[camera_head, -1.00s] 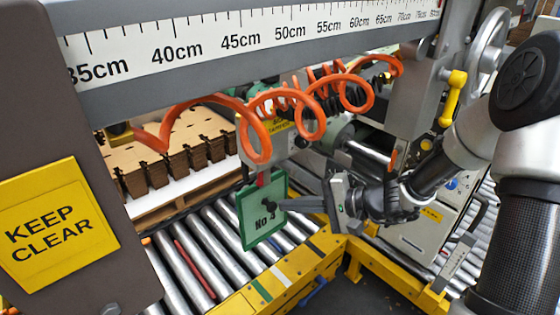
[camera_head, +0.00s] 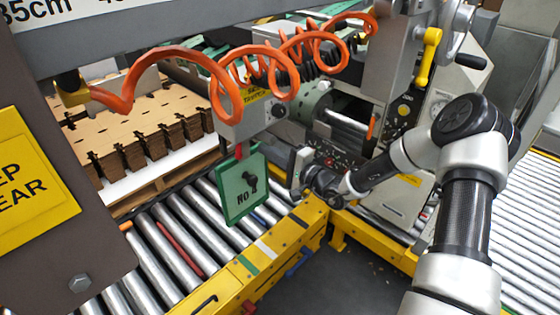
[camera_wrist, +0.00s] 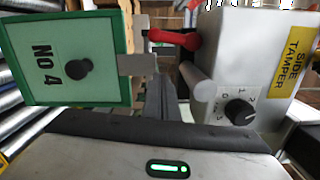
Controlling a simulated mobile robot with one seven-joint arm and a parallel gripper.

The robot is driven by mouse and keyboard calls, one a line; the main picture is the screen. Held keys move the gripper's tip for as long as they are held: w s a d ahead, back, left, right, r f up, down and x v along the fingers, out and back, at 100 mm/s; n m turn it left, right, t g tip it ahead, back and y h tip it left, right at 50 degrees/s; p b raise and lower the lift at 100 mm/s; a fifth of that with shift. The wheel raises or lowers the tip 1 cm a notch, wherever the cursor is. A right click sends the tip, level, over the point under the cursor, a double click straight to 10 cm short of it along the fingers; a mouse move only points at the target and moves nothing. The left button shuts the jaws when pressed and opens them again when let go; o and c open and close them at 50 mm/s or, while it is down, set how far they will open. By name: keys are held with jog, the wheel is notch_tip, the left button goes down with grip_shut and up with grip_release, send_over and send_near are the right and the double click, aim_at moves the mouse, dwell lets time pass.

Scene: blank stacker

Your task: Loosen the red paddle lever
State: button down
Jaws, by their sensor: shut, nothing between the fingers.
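The red paddle lever (camera_wrist: 178,39) shows in the wrist view at top centre, against the left side of a grey box (camera_wrist: 232,50) labelled "SIDE TAMPER". In the head view only a small red part of the lever (camera_head: 239,151) shows, under the box and above a green "No 4" plate (camera_head: 231,202). My gripper (camera_head: 294,178) is to the right of the plate, shut and empty. In the wrist view the fingers reach up between the plate (camera_wrist: 50,30) and the box, below the lever. I cannot tell whether they touch anything.
A black knob (camera_wrist: 79,69) stands out from the plate. The box carries a numbered dial (camera_wrist: 239,111). Orange coiled hose (camera_head: 225,95) hangs above. A roller conveyor (camera_head: 170,230) with a yellow frame (camera_head: 235,275) runs below. Open floor lies at bottom centre right.

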jog(key=a, duration=0.1)
jog(key=s+a, duration=0.1)
jog(key=a, duration=0.2)
jog(key=shift+s+a+r, duration=0.1)
jog(key=shift+s+r, duration=0.1)
jog(key=shift+r, duration=0.1)
